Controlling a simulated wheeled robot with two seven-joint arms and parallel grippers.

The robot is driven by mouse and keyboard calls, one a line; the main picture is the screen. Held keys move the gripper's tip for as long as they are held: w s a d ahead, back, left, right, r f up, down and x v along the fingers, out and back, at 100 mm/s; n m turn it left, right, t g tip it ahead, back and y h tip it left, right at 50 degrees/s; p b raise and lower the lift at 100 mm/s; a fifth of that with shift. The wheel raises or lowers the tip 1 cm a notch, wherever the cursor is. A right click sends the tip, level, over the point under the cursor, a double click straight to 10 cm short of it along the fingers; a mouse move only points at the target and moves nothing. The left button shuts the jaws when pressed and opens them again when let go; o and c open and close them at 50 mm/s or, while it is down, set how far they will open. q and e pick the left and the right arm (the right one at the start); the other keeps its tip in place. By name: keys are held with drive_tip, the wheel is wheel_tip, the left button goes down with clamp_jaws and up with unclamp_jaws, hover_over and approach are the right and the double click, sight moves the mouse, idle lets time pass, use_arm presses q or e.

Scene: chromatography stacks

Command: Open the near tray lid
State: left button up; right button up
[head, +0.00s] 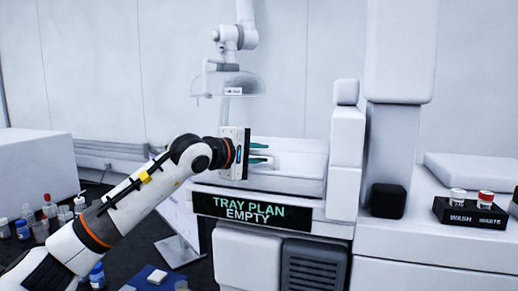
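A white instrument with a long tray section (312,178) stands in the middle of the head view, above a dark sign reading "TRAY PLAN EMPTY" (248,210). The tray section's top looks closed, and I cannot tell its lid apart clearly from the body. My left gripper (264,153) is in front of the tray section's left part, pointing right. Its two teal fingers are apart, with a pale surface showing between and behind them. I cannot tell whether they touch it. The gripper's palm and wrist hide the left end of the tray section. My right gripper is out of view.
A dark rack with white and red capped bottles, marked WASH and WASTE (470,213), sits on the right counter (430,240). A black block (388,201) stands beside the instrument. A clear hood on a jointed arm (236,85) hangs above. Several bottles stand at lower left.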

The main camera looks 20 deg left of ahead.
use_arm(q)
drive_tip(key=shift+w+d+f, duration=0.1)
drive_tip(key=shift+w, duration=0.15)
clamp_jaws()
